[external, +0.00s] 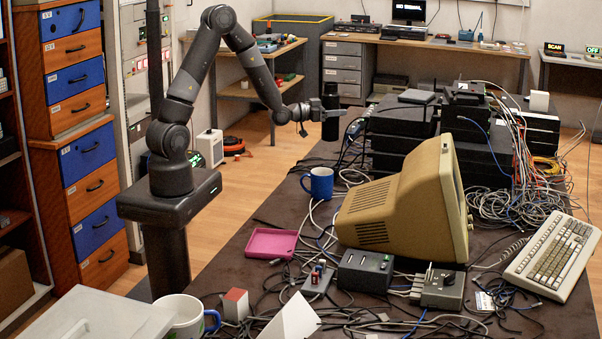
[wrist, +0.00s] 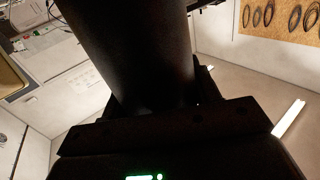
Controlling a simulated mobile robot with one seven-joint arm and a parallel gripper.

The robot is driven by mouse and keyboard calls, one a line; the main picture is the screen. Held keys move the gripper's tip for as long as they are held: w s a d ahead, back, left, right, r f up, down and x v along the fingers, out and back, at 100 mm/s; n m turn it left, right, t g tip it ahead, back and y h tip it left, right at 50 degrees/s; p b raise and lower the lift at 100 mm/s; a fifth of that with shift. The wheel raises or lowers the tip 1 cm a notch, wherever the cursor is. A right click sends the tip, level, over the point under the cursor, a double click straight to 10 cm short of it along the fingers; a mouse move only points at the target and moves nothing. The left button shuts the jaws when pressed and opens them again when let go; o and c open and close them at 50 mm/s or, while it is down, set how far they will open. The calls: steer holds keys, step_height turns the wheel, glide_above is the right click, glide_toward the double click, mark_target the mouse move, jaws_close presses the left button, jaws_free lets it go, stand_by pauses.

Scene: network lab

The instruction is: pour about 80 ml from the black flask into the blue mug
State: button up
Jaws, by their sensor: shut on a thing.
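The black flask (external: 330,112) is upright in my gripper (external: 322,112), above the table in the external view. My gripper is shut on it. In the wrist view the dark flask (wrist: 135,50) fills the middle, held between the fingers. The blue mug (external: 319,183) stands upright on the table, below and slightly left of the flask, with a clear height between them.
A beige monitor (external: 400,205) stands right of the mug, with black network boxes (external: 400,120) behind. A pink tray (external: 271,243), a white mug with a blue handle (external: 183,316) and many loose cables lie in front. The dark table left of the blue mug is fairly clear.

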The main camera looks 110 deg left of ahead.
steer(key=s+d, duration=0.2)
steer(key=d, duration=0.4)
step_height(320, 180, down, 14)
steer(key=shift+w, duration=0.2)
stand_by(0.4)
steer(key=shift+r, duration=0.1)
